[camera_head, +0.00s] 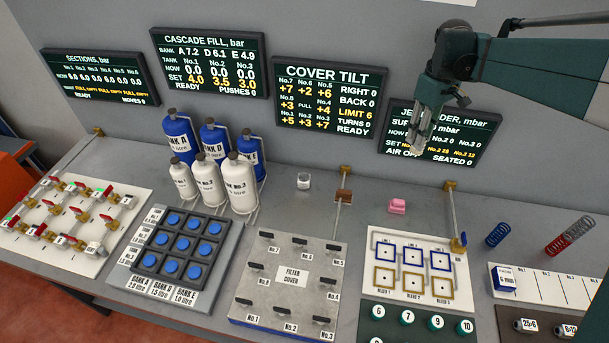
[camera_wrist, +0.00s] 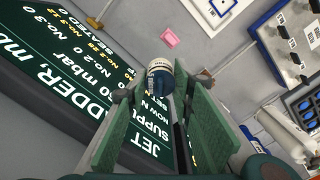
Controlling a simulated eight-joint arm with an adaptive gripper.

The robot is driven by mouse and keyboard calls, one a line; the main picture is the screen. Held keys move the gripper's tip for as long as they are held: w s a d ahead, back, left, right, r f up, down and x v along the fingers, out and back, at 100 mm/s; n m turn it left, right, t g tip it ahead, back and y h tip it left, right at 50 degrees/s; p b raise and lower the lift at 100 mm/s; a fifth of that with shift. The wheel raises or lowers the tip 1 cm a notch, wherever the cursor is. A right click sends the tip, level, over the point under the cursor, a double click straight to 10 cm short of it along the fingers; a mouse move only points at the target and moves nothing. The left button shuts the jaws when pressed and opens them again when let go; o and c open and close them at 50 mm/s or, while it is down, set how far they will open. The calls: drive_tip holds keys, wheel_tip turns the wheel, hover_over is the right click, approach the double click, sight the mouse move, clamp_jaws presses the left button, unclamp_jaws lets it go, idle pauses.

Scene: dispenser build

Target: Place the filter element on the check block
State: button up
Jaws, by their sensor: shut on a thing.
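My gripper (camera_head: 417,145) is high in front of the jet ladder display, well above the bench. In the wrist view my gripper (camera_wrist: 162,88) is shut on a small round thing with a pale rim and a dark blue side, which I take to be the filter element (camera_wrist: 160,68). Its lower part is hidden between the fingers. No label shows which thing is the check block. A small pink block (camera_head: 398,206) lies on the bench behind the white board, and also shows in the wrist view (camera_wrist: 170,38).
A small white-topped cylinder (camera_head: 304,181) stands behind the filter cover plate (camera_head: 262,295). Brass-fitted posts rise near a brown block (camera_head: 343,196) and the white board (camera_head: 447,237). Bottles (camera_head: 182,180) stand left. Blue (camera_head: 497,234) and red springs lie right. Bare bench surrounds the pink block.

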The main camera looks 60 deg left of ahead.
drive_tip(key=s+a+r+n+p, duration=0.1)
drive_tip(key=s+a+r+n, duration=0.3)
drive_tip(key=s+a, duration=0.7)
wheel_tip(320, 180, up, 4)
drive_tip(key=n, duration=0.5)
hover_over(304, 176)
drive_tip(key=shift+f, duration=0.15)
wheel_tip(304, 176, down, 24)
drive_tip(key=p, duration=0.1)
drive_tip(key=shift+r, duration=0.2)
drive_tip(key=shift+f, duration=0.15)
drive_tip(key=shift+f, duration=1.95)
drive_tip(key=shift+f, duration=0.2)
drive_tip(key=o, duration=0.9)
